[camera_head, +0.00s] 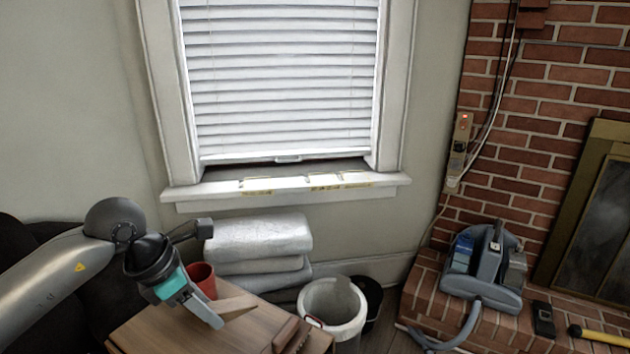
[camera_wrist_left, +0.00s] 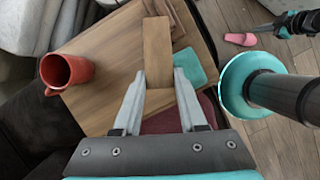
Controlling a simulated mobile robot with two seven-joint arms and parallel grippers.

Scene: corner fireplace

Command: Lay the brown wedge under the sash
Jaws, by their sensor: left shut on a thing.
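The brown wedge (camera_head: 235,304) is a flat wooden piece, held over the small wooden table (camera_head: 165,325). My left gripper (camera_head: 217,324) is shut on one end of it. In the left wrist view the wedge (camera_wrist_left: 157,45) points away from the fingertips (camera_wrist_left: 160,82). Whether it touches the tabletop is unclear. The sash (camera_head: 225,161) shows as a white bottom rail under the blinds, with a dark gap between it and the sill (camera_head: 290,188). The gripper is low and left of the window. What seems to be my right gripper (camera_wrist_left: 262,28) shows small in the wrist view; its jaws are unclear.
A red cup (camera_head: 203,279) and dark wooden pieces (camera_head: 291,334) are on the table. Silvery stacked bundles (camera_head: 258,238) stand between table and window. A white bin (camera_head: 333,309) is right of the table. A grey-blue machine (camera_head: 484,268) sits on the brick hearth.

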